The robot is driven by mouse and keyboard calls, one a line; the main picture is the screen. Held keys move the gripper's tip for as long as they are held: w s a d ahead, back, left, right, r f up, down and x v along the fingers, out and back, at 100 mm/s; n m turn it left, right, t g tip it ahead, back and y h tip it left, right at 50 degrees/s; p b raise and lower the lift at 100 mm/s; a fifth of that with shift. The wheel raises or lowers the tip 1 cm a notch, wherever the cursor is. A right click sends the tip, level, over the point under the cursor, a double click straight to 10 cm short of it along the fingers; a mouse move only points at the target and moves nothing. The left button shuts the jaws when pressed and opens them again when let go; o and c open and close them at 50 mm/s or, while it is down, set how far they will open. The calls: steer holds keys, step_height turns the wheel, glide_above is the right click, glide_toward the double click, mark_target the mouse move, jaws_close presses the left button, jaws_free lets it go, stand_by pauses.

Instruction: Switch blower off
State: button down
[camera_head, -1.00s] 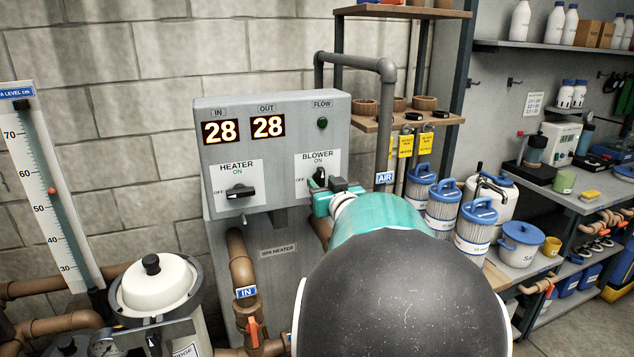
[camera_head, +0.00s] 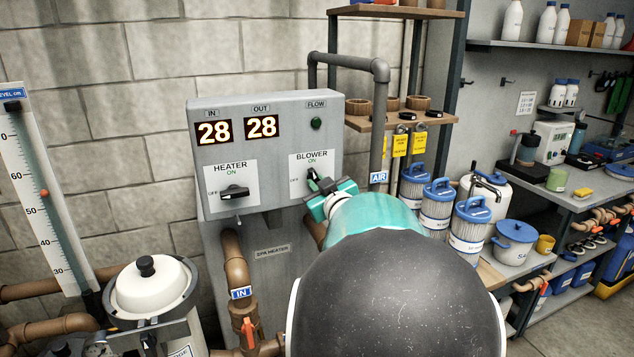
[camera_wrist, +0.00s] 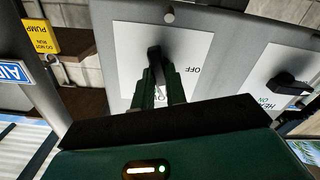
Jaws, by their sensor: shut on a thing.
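The blower switch (camera_head: 312,175) is a black rotary knob on a white label on the grey spa heater box (camera_head: 270,150). ON is printed above it and OFF to its left. It points mostly up, leaning slightly left. My gripper (camera_head: 319,183) is at the knob, with its fingers shut on it. In the wrist view the image is turned over. There the knob (camera_wrist: 155,64) sits between the green fingertips (camera_wrist: 160,85), with OFF to its right. The fingers hide part of the label and the lower knob.
The heater knob (camera_head: 234,192) is left of the blower knob on the same box. A grey pipe (camera_head: 381,120) with an AIR tag rises close on the right. Blue-capped filter cartridges (camera_head: 437,205) stand further right. The flow lamp (camera_head: 316,124) is dark green.

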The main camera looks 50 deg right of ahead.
steer(key=n, duration=0.3)
steer(key=shift+n, duration=0.4)
steer(key=n, duration=0.3)
steer(key=shift+n, duration=0.3)
steer(key=n, duration=0.7)
steer(key=c, duration=1.3)
jaws_free()
steer(key=shift+s, duration=0.1)
steer(key=v, duration=0.7)
